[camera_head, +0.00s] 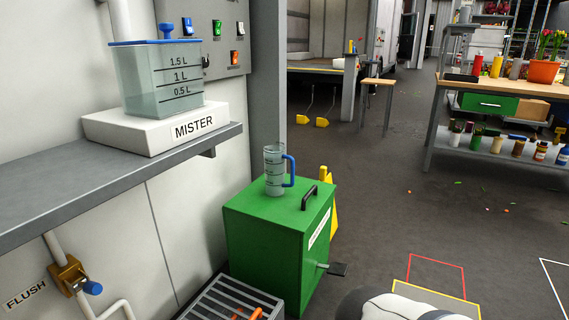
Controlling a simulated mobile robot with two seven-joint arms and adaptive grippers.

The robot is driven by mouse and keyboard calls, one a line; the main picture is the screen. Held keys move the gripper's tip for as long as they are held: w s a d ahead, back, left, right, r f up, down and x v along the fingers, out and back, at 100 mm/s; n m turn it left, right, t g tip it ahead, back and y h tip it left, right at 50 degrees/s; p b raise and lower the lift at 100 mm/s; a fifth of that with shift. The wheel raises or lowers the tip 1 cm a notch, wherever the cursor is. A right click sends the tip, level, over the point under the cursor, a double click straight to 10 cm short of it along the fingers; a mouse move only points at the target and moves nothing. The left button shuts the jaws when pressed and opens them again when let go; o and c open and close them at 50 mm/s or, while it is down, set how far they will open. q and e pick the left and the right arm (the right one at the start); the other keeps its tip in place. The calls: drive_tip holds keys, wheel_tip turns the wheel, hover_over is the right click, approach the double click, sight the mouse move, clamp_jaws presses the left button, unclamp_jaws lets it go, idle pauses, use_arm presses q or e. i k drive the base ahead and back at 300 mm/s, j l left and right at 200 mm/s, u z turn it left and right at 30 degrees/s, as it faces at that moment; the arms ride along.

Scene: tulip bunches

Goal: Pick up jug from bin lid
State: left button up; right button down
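The jug (273,172) is clear, with dark markings and a blue handle on its right side. It stands upright on the lid (256,208) of a green bin (262,255). The lid looks shut and has a black handle (309,197) to the right of the jug. Neither of my grippers is in view. A white and dark rounded part at the bottom edge looks like one of my arm links. Nothing is touching the jug.
A grey shelf (110,181) at left holds the MISTER box (158,128) with a clear tank (160,82). A slatted grate (227,300) lies in front of the bin. A yellow stand (334,212) is behind it. Floor to the right is mostly open, before a workbench (437,96).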

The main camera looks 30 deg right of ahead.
sight(275, 155)
drive_tip(key=i+l, duration=0.5)
drive_tip(key=l, duration=0.15)
drive_tip(key=i+l, duration=0.5)
drive_tip(key=l, duration=0.15)
